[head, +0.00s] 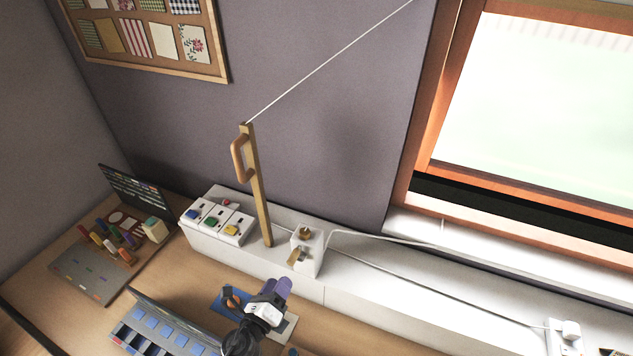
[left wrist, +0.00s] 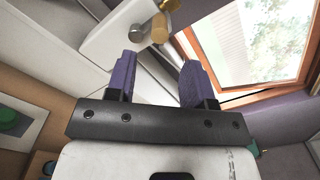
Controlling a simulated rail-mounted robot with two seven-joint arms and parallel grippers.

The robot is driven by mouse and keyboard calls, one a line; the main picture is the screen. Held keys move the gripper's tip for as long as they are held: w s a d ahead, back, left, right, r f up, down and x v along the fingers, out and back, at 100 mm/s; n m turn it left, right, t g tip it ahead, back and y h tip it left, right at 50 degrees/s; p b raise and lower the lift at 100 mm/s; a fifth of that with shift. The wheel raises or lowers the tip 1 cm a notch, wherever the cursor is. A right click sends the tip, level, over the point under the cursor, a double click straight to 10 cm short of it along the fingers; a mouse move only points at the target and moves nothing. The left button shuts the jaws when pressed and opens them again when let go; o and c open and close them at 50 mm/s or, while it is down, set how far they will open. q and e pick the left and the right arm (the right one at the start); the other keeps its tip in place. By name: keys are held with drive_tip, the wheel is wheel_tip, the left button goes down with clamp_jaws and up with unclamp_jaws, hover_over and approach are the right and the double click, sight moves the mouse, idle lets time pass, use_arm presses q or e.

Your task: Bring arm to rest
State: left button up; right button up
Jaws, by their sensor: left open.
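My left gripper (head: 277,286) is low in the middle of the head view, above the wooden table and in front of the white ledge. It has purple fingers and a white body. In the left wrist view its two purple fingers (left wrist: 160,78) stand apart with nothing between them. A white box (head: 309,254) with a brass knob and lever stands on the ledge just behind the gripper. Its brass and grey knobs (left wrist: 160,25) show beyond the fingers in the left wrist view, apart from them. My right gripper is not in view.
A wooden post with handle (head: 257,185) leans at the wall, a cord running up from it. A white ledge (head: 370,308) lines the wall, with switch boxes (head: 216,222) on it. A compartment case (head: 160,328) and grey tray (head: 92,270) occupy the table (head: 205,283).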

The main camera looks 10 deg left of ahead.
use_arm(q)
drive_tip(key=s+a+r+n+g+y, duration=0.1)
drive_tip(key=s+a+n+g+y, duration=0.2)
drive_tip(key=n, duration=0.8)
drive_tip(key=s+a+r+n+g+y, duration=0.1)
drive_tip(key=s+a+n+g+y, duration=0.3)
drive_tip(key=n, duration=0.8)
drive_tip(key=s+d+f+n+g+h, duration=0.1)
drive_tip(key=s+f+n+g, duration=0.1)
drive_tip(key=s, duration=1)
drive_tip(key=s+d+f+n+g+h, duration=0.1)
drive_tip(key=s+f+g, duration=0.3)
drive_tip(key=s, duration=0.9)
drive_tip(key=shift+f+n+g+h, duration=0.15)
drive_tip(key=shift+n+g+h, duration=0.4)
drive_tip(key=shift+n, duration=0.25)
